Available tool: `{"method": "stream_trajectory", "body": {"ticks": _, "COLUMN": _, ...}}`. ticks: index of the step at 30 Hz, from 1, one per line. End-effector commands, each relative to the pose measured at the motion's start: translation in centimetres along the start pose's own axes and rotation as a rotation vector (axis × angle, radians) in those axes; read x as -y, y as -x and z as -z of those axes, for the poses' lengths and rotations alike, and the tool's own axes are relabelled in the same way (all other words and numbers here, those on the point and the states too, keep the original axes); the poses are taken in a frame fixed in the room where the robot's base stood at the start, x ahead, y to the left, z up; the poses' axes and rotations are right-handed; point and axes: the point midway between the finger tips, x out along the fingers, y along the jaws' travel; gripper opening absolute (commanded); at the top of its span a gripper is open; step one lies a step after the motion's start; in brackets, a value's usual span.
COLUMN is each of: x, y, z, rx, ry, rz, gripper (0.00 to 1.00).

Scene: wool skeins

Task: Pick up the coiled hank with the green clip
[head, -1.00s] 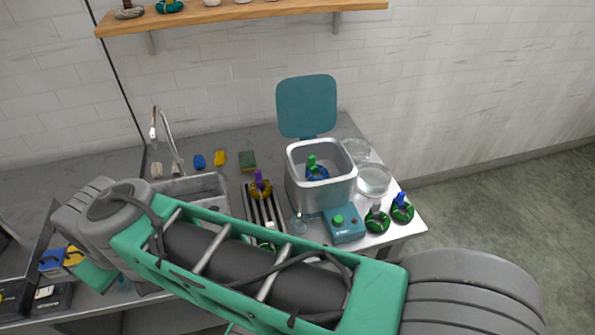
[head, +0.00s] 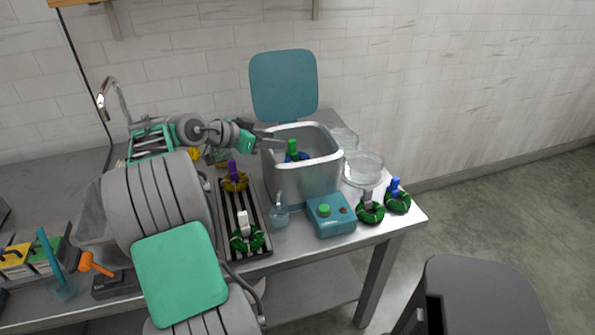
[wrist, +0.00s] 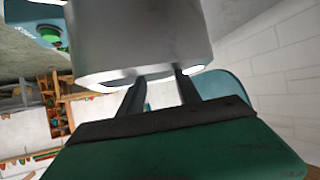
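The coiled hank with the green clip (head: 292,152) is blue and sits inside the open metal tub (head: 303,188), its clip pointing up. The tub's wall hides its lower part. My gripper (head: 274,138) reaches in from the left at the tub's rim, to the left of the clip. In the wrist view my gripper (wrist: 160,80) shows two dark fingers spread apart with nothing seen between them but the tub (wrist: 140,40). The fingertips are partly hidden at the tub's rim. The hank does not show in the wrist view.
The tub's teal lid (head: 284,86) stands raised behind. A teal control box (head: 331,215) and a glass beaker (head: 279,214) stand in front. Hanks with purple (head: 234,180), white (head: 246,238), grey (head: 370,210) and blue (head: 397,198) clips stand around. Glass dishes (head: 363,168) sit right.

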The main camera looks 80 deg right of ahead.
Motion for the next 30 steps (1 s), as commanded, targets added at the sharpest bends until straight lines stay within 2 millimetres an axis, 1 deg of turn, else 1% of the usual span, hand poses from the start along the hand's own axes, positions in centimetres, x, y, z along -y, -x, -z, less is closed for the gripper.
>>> {"method": "stream_trajectory", "body": {"ticks": 1, "x": -0.1, "y": -0.7, "z": 0.1, "rx": 0.001, "ry": 0.001, "rz": -0.004, "gripper": 0.40}}
{"method": "stream_trajectory", "body": {"ticks": 5, "x": 0.0, "y": -2.4, "z": 0.2, "rx": 0.003, "ry": 0.001, "rz": -0.001, "gripper": 0.40}}
{"method": "stream_trajectory", "body": {"ticks": 10, "x": 0.0, "y": -5.5, "z": 0.3, "rx": 0.004, "ry": 0.003, "rz": -0.001, "gripper": 0.40}}
{"method": "stream_trajectory", "body": {"ticks": 13, "x": 0.1, "y": -6.7, "z": 0.2, "rx": 0.004, "ry": 0.003, "rz": 0.001, "gripper": 0.40}}
{"method": "stream_trajectory", "body": {"ticks": 20, "x": 0.2, "y": -6.9, "z": 0.2, "rx": 0.004, "ry": 0.004, "rz": 0.004, "gripper": 0.40}}
{"method": "stream_trajectory", "body": {"ticks": 30, "x": 0.2, "y": -6.9, "z": 0.2, "rx": 0.004, "ry": 0.004, "rz": 0.004, "gripper": 0.12}}
